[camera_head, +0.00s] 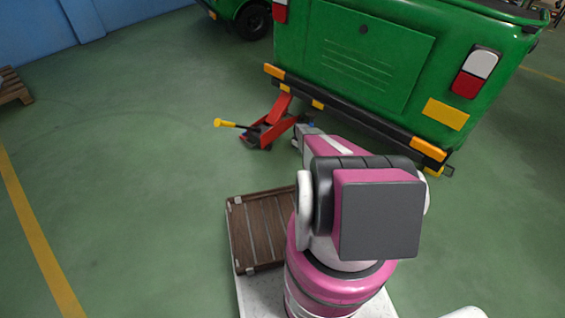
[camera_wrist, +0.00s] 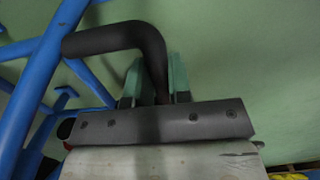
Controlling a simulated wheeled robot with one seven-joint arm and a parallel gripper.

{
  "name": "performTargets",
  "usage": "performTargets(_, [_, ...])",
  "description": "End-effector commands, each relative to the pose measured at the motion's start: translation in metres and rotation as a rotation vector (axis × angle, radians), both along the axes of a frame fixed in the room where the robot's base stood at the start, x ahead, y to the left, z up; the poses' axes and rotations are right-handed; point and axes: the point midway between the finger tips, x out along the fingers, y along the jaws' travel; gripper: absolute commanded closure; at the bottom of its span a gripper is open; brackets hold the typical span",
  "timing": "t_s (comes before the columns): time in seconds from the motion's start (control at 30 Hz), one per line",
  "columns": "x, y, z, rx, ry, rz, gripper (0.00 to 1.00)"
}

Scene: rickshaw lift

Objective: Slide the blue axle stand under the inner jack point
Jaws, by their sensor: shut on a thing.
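My gripper (camera_wrist: 157,82) is shut on the black bent handle (camera_wrist: 118,37) of the blue axle stand (camera_wrist: 38,80) in the wrist view. The stand's blue tubes fill the left of that view, and its feet and top are not clear there. In the head view my pink arm reaches to the rear of the green rickshaw (camera_head: 372,50), and the stand is mostly hidden behind it. Small yellow marks, one of them a yellow block (camera_head: 318,104), show along the rickshaw's dark bumper (camera_head: 370,122). I cannot tell which is the inner jack point.
A red floor jack (camera_head: 272,126) with a yellow handle end (camera_head: 225,123) stands under the bumper, just left of my arm's end. A brown slatted crate (camera_head: 262,230) is near my base. Green floor is clear to the left. A pallet (camera_head: 12,88) lies at the far left.

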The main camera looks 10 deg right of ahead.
Motion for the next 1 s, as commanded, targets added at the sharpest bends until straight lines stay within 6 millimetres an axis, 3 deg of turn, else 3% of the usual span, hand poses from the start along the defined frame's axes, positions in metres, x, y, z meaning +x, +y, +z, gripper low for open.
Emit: performTargets(1.0, [0.039,-0.051,0.001,-0.003,-0.003,0.000,1.00])
